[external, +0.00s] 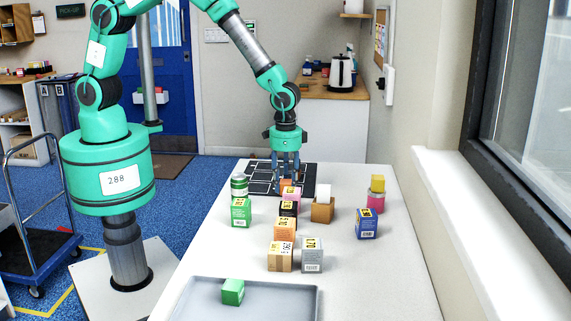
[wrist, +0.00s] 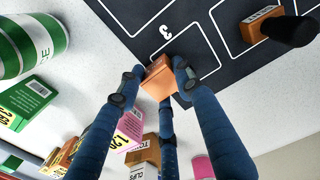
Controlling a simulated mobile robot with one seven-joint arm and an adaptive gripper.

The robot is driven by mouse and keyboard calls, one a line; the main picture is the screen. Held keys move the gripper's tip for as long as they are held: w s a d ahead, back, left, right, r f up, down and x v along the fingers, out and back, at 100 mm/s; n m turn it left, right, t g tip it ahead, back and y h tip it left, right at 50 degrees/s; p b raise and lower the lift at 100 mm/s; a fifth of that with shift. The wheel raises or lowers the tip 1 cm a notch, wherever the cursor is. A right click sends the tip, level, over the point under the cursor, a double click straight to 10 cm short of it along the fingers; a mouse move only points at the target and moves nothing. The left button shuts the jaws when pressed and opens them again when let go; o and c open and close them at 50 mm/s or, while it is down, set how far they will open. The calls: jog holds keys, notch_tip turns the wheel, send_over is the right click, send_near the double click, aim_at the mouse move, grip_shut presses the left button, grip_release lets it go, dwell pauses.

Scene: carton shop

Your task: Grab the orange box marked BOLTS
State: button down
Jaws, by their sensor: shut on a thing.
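An orange box (wrist: 158,82) is between the fingers of my gripper (wrist: 152,84) in the wrist view, at the edge of the dark mat. Its marking cannot be read. In the external view, my gripper (external: 286,178) points straight down at the far part of the table, with a bit of orange low between its fingers. It is shut on this box. Whether the box touches the table is hard to tell. Another orange box (external: 284,231) stands nearer the camera.
A dark mat (external: 255,181) with white outlines lies under my gripper. Close by stand a striped can (external: 239,186), a green box (external: 241,212), a pink box and a brown box (external: 322,211). A blue box (external: 365,224) is on the right. A grey tray (external: 205,300) is in front.

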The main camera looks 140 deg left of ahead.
aim_at(283, 181)
jog(key=shift+r, duration=0.5)
jog(key=shift+s+d+r+p, duration=0.15)
jog(key=shift+s+r, duration=0.05)
jog(key=shift+r, duration=0.4)
jog(key=shift+s+d+r+p, duration=0.1)
jog(key=shift+s+r+p, duration=0.05)
jog(key=shift+r, duration=0.45)
jog(key=s+d, duration=0.3)
jog(key=s, duration=0.1)
jog(key=s+d+r, duration=0.1)
jog(key=s+d, duration=0.2)
jog(key=s, duration=0.1)
jog(key=s+d+p, duration=0.1)
jog(key=s+d, duration=0.2)
jog(key=s, duration=0.1)
jog(key=shift+s+r, duration=0.15)
